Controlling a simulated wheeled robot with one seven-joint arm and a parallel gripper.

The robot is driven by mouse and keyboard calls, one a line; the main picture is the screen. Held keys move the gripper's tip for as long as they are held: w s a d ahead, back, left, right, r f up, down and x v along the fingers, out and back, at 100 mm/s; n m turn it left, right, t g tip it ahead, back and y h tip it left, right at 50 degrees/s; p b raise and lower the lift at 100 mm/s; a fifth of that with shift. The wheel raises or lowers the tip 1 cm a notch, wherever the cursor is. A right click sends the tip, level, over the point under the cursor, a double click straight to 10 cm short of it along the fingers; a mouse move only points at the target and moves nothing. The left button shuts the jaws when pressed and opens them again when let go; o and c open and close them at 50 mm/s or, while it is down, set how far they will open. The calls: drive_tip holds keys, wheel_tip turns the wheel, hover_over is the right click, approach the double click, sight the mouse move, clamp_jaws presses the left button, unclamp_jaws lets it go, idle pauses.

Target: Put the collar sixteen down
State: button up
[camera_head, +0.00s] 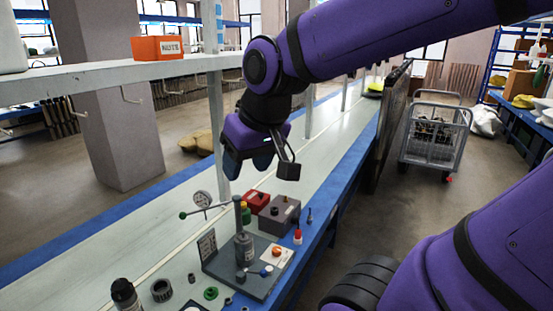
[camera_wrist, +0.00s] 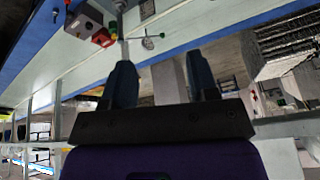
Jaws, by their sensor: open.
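I cannot tell for sure which part is collar sixteen. A dark ring-shaped part (camera_head: 162,290) lies on the bench at the front. A smaller green ring (camera_head: 210,293) lies to its right. The fixture has a grey base plate (camera_head: 217,266) with an upright grey cylinder (camera_head: 244,248) on it. My gripper touches none of these.
A grey box (camera_head: 279,215) and a red box (camera_head: 257,201) stand behind the fixture. A gauge (camera_head: 202,199) and a red-and-white bottle (camera_head: 298,237) are close by. A black bottle (camera_head: 124,294) stands at the front. A shelf with an orange NUTS bin (camera_head: 157,48) is at upper left.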

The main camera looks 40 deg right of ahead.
drive_tip(key=s+d+r, duration=0.1)
drive_tip(key=s+r, duration=0.1)
drive_tip(key=s, duration=0.4)
drive_tip(key=shift+s+d+r+n+t+h, duration=0.15)
drive_tip(key=shift+n+t+h, duration=0.15)
idle(0.8)
